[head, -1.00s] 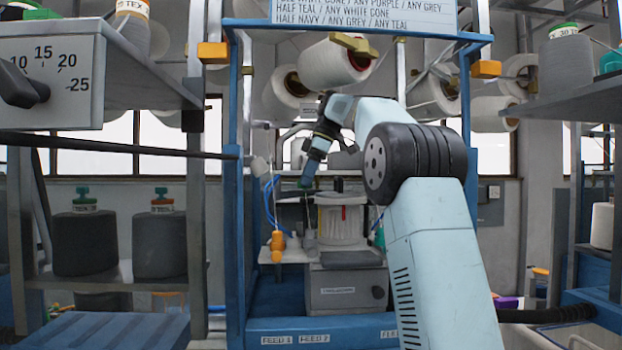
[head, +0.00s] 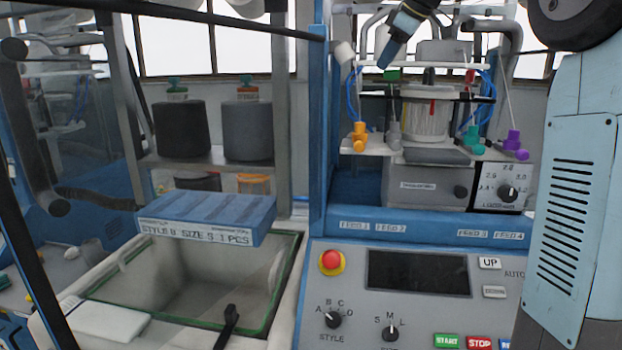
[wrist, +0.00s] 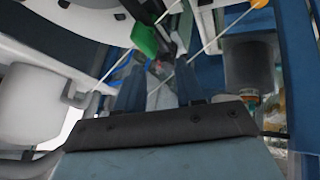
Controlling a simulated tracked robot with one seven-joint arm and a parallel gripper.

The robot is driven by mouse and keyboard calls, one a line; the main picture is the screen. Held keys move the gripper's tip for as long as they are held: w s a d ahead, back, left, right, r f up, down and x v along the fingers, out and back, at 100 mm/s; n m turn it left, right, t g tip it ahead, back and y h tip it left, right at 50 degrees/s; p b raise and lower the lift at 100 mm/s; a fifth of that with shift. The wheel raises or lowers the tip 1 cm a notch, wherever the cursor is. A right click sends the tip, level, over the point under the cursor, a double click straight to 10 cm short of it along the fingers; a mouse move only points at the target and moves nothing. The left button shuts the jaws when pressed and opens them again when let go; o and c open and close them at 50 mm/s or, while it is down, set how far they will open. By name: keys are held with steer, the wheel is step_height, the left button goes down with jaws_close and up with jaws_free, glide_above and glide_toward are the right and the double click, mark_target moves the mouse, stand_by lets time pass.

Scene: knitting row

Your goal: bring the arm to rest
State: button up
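My gripper (head: 386,58) shows at the top of the head view, pointing down and left, above the knitting machine's left side. In the wrist view my gripper (wrist: 160,82) has its two dark blue fingers apart, with a gap between them. I see nothing held in the gap. A green part (wrist: 144,38) and thin pale yarns lie beyond the fingertips, and I cannot tell how near they are. My pale blue arm fills the right of the head view.
The knitting machine's cylinder (head: 425,115) has yarn feeders around it, including an orange one (head: 359,137) and a purple one (head: 515,145). A control panel (head: 420,310) is in front. A bin (head: 190,285) stands at left, below dark cones (head: 181,129) on a shelf.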

steer(key=s+d+f+m+h, duration=0.1)
steer(key=s+f+m, duration=0.3)
steer(key=s+f, duration=0.5)
steer(key=s+d+f+m+h, duration=0.1)
steer(key=s+f+m, duration=0.3)
steer(key=s+f, duration=0.5)
steer(key=s+d+f+m+h, duration=0.1)
steer(key=s+f+m, duration=0.4)
steer(key=s+f, duration=0.5)
steer(key=s+h, duration=0.1)
steer(key=s, duration=0.8)
steer(key=shift+s+d, duration=0.25)
steer(key=shift+s, duration=0.05)
